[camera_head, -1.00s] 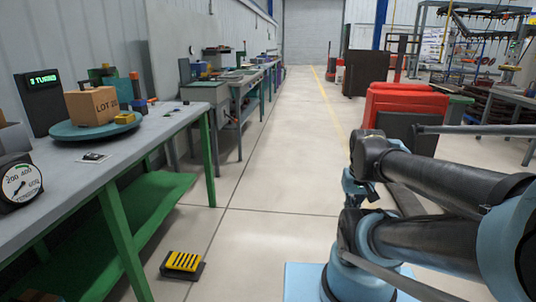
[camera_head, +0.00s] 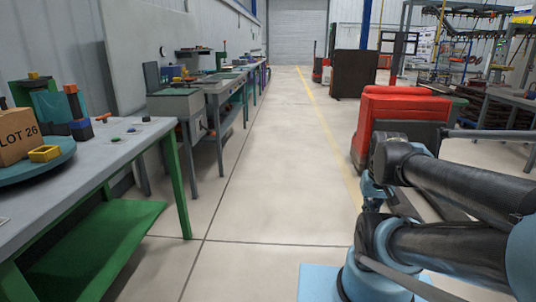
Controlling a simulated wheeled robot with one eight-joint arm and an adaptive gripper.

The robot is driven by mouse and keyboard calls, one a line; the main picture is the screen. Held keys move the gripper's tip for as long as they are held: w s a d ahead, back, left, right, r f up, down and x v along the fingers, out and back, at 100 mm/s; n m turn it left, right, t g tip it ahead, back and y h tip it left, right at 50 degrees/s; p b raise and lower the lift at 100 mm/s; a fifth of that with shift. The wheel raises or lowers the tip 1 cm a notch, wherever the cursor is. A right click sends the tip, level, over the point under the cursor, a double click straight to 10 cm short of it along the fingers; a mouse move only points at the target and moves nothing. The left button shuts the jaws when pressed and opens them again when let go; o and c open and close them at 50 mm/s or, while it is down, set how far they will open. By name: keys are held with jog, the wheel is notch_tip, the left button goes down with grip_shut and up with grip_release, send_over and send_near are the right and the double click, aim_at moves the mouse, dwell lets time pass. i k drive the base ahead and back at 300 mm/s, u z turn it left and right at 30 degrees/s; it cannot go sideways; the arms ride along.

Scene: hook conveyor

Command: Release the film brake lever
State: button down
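I cannot pick out the film brake lever with certainty. On the left bench a round teal turntable (camera_head: 34,168) carries a carton marked LOT 26 (camera_head: 16,136) and a small yellow block (camera_head: 44,153). Behind them stands a teal and dark blue upright part (camera_head: 52,112), and beside it a post with an orange top (camera_head: 72,102); whether either is the lever cannot be told. My arm is folded at the right, well away from the bench. My gripper is not in view.
The grey bench (camera_head: 120,145) has green legs and a green lower shelf (camera_head: 100,240). Small buttons (camera_head: 131,130) sit on its top. More workbenches (camera_head: 215,95) line the left wall. A red machine (camera_head: 400,115) stands ahead right. The middle aisle floor (camera_head: 270,170) is clear.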

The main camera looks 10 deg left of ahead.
aim_at(103, 117)
jog(key=u, duration=0.15)
jog(key=i, duration=1.05)
jog(key=u, duration=0.75)
jog(key=i, duration=0.85)
jog(key=u, duration=0.9)
jog(key=i, duration=0.5)
jog(key=u, duration=0.25)
